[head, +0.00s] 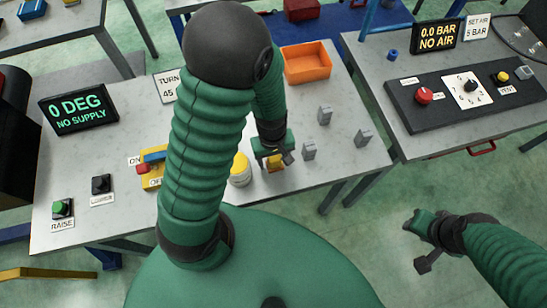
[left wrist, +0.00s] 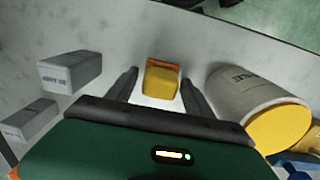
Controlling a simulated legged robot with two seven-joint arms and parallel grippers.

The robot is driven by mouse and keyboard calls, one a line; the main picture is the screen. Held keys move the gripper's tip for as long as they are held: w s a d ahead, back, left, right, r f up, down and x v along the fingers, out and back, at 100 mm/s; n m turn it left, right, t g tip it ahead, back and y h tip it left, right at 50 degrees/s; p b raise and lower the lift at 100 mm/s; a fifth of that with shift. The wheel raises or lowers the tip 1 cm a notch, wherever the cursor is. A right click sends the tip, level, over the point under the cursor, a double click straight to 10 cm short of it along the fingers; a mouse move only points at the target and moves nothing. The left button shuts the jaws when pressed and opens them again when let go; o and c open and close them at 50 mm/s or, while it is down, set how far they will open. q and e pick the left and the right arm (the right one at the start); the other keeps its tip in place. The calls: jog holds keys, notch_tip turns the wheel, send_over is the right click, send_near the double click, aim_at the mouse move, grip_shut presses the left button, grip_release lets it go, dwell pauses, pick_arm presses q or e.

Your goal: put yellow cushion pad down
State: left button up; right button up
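The yellow cushion pad (left wrist: 162,81) shows between the two fingers of my left gripper (left wrist: 160,88) in the left wrist view, with an orange-brown edge behind it. A narrow gap shows between the pad and each finger, so the gripper looks open around it. In the head view the pad (head: 273,163) is partly hidden below my left gripper (head: 276,155), low over the light tabletop (head: 320,170). The pad appears to rest on the table. My right gripper (head: 424,243) hangs over the floor at the right, apart from the tables; its finger opening is unclear.
A white can with a yellow lid (head: 240,170) stands just left of the pad. Several grey blocks (head: 309,150) stand to its right. An orange tray (head: 306,63) sits behind. A yellow ON/OFF valve box (head: 152,170) and display panel (head: 78,110) are at left.

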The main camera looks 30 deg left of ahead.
aim_at(277, 158)
pick_arm(q)
jog(key=shift+o, duration=0.4)
jog(key=shift+w+d, duration=0.15)
jog(key=shift+d, duration=0.25)
jog(key=shift+r, duration=0.15)
jog(key=r+p, duration=0.1)
jog(key=r, duration=0.6)
jog(key=r+p, duration=0.1)
jog(key=r, duration=0.3)
jog(key=shift+a+r+p, duration=0.25)
jog(key=shift+a+p, duration=0.05)
jog(key=shift+a, duration=0.05)
jog(key=shift+d+r+m, duration=0.15)
jog(key=shift+r+m, duration=0.1)
jog(key=shift+m, duration=0.25)
jog(key=m+t, duration=0.1)
jog(key=m, duration=0.2)
jog(key=d+m, duration=0.1)
jog(key=m, duration=0.2)
jog(key=d+r+m+t, duration=0.1)
jog(key=m, duration=0.2)
jog(key=shift+d+t, duration=0.1)
jog(key=shift+t, duration=0.2)
pick_arm(e)
jog(key=shift+d+r, duration=0.15)
jog(key=shift+r, duration=0.5)
jog(key=shift+d+r, duration=0.15)
jog(key=shift+r, duration=0.45)
